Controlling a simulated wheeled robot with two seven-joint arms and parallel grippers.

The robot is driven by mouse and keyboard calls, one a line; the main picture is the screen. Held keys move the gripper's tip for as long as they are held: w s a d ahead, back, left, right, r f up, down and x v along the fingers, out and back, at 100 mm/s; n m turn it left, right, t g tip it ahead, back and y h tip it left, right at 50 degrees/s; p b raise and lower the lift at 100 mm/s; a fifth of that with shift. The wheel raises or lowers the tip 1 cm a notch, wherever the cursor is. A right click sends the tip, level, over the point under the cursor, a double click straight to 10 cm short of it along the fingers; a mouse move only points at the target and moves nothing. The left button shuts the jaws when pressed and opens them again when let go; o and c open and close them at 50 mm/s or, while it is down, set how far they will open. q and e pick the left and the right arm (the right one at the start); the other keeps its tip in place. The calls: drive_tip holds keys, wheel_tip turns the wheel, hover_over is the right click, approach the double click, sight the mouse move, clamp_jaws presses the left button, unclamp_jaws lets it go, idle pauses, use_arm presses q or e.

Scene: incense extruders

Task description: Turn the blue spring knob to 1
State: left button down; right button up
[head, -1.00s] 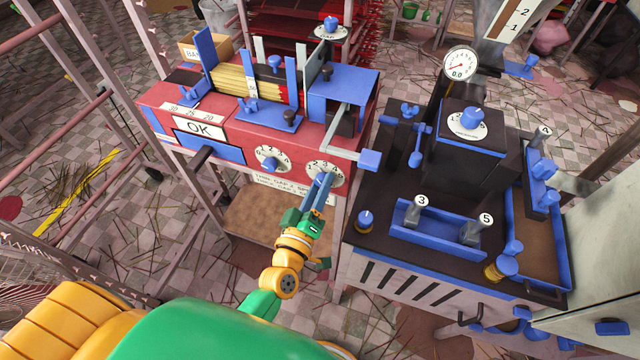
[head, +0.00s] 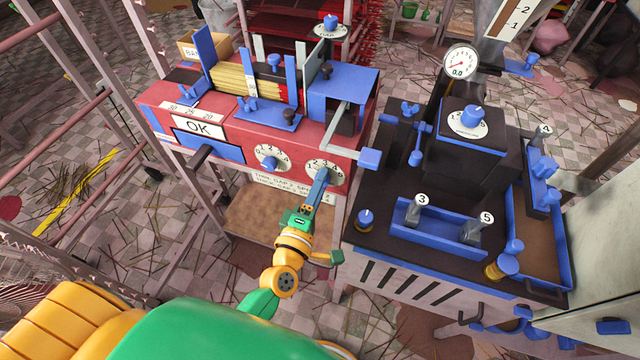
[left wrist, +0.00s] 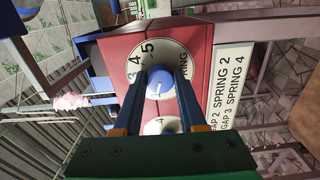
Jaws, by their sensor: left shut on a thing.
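The blue spring knob (left wrist: 159,82) sits at the centre of a round white dial (left wrist: 143,57) marked SPRING, with 3, 4 and 5 readable in the left wrist view. In the head view this is the right dial (head: 339,174) on the red machine's front. My left gripper (head: 322,178) is shut on the knob, one finger on each side of it. It also shows in the left wrist view (left wrist: 160,86). A pale mark shows on the knob's face, but I cannot tell which number it points to. The fingers hide part of the dial. My right gripper is not in view.
A second blue knob (head: 270,163) on its own dial is left of the spring dial. A placard (left wrist: 231,85) lists gap and spring numbers. An OK panel (head: 199,128) is further left. A dark machine (head: 385,225) with blue parts stands to the right.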

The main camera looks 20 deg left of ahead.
use_arm(q)
drive_tip(key=shift+f, duration=0.1)
idle(0.4)
drive_tip(key=shift+c, duration=2.4)
unclamp_jaws()
drive_tip(key=s, duration=0.7)
drive_tip(key=shift+b, duration=0.35)
drive_tip(key=shift+s, duration=0.1)
